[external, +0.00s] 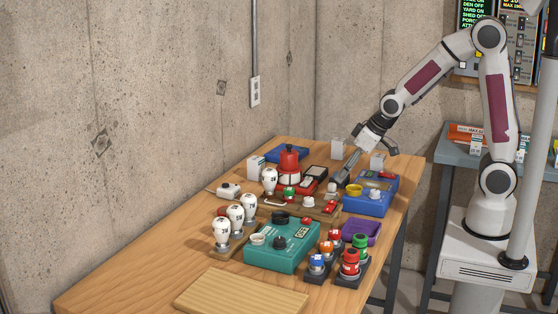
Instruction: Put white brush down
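My gripper (366,146) is above the far right part of the wooden table and points down and to the left. A slim pale grey piece with a darker, wider lower end (342,176) runs down from it, close to the red and blue devices. This piece may be the white brush, but it is too small to be sure, and I cannot tell whether the fingers are closed on it. No other thing in view is clearly a brush.
A blue device with a yellow knob (368,199) is right of the lower end. A red lantern-like thing (289,162) stands to the left. A teal box (283,245), white bulbs (235,217) and coloured knobs crowd the middle. A wooden board (240,293) lies bare in front.

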